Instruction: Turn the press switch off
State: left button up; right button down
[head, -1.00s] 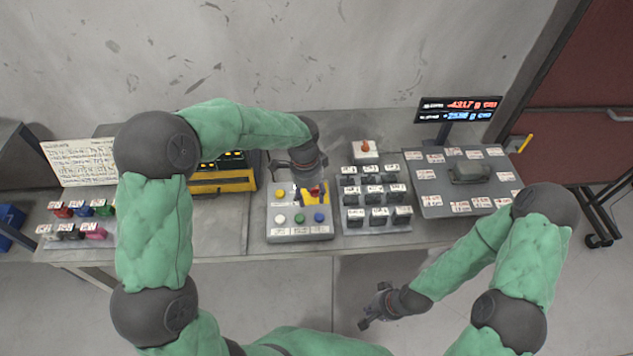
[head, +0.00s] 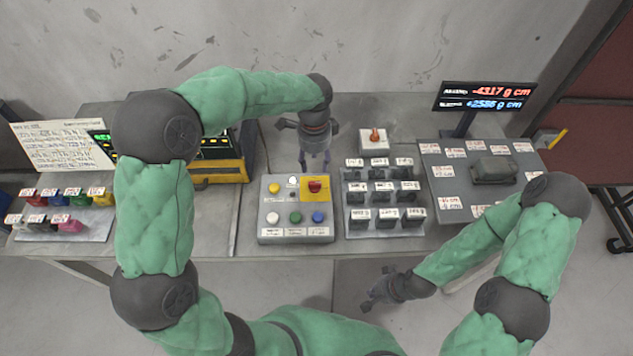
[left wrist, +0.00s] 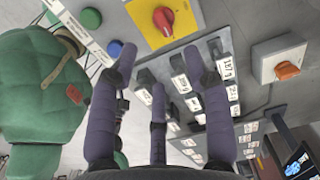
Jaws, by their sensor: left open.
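A grey control box (head: 297,210) stands on the bench. A red rotary knob (head: 315,186) sits on a yellow plate at its back right corner; knob and plate also show at the top of the left wrist view (left wrist: 164,20). An orange-red switch on a white box (head: 374,140) stands further back right and shows in the left wrist view (left wrist: 286,70). I cannot read which switch is the press switch. My left gripper (head: 314,160) is open and empty, just behind the control box, apart from the knob. My right gripper (head: 372,298) hangs in front of the bench; its finger state is unclear.
Yellow, white, green and blue buttons share the control box. To its right is a panel of several labelled black switches (head: 384,193), then a grey plate (head: 444,180) with a grey block and a display (head: 485,97). A yellow-black case (head: 218,170) stands left.

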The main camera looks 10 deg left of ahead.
aim_at(315, 184)
pick_arm(q)
notch_tip(315, 184, down, 11)
jog(key=b, duration=0.3)
dwell(0.4)
grip_shut()
